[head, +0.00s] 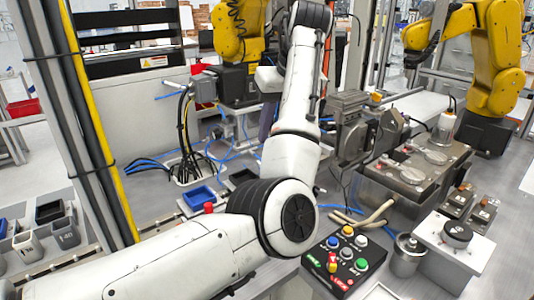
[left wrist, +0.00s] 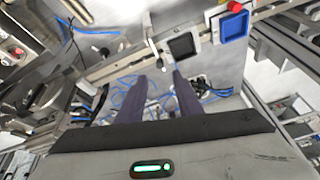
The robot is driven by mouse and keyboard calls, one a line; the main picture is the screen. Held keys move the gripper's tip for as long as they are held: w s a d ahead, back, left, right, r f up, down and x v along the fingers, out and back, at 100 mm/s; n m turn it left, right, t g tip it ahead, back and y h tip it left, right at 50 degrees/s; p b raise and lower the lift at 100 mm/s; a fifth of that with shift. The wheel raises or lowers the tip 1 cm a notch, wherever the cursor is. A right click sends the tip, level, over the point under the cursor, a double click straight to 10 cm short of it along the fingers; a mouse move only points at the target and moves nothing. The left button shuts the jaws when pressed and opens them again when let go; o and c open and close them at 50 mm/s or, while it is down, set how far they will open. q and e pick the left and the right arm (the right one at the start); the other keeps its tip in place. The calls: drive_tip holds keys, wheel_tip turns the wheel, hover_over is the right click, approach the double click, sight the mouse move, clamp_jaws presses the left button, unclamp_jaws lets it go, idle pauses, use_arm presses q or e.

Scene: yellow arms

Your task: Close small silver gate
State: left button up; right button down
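No part stands out clearly as the small silver gate, so I cannot tell its place or whether it is open. A grey metal machine unit (head: 352,140) stands right of my left forearm. In the left wrist view a small shiny metal piece (left wrist: 153,47) shows beyond the fingertips; I cannot tell what it is. My left gripper (head: 267,115) hangs beyond my forearm, mostly hidden by it in the head view. In the left wrist view its two dark fingers (left wrist: 159,76) are apart with nothing between them. My right gripper is not in view.
A blue tray (head: 199,196) lies on the bench, also in the left wrist view (left wrist: 235,24). A black tray (left wrist: 182,45) is beside it. Blue hoses (head: 150,163) and cables cross the bench. A button panel (head: 345,252) is front right. Yellow robot arms (head: 495,60) stand behind.

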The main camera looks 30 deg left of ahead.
use_arm(q)
drive_tip(key=x, duration=0.9)
drive_tip(key=shift+w+a+f+p, duration=0.1)
drive_tip(key=shift+a+f+p, duration=0.05)
drive_tip(key=shift+f+p, duration=0.15)
drive_tip(key=shift+r, duration=0.1)
clamp_jaws()
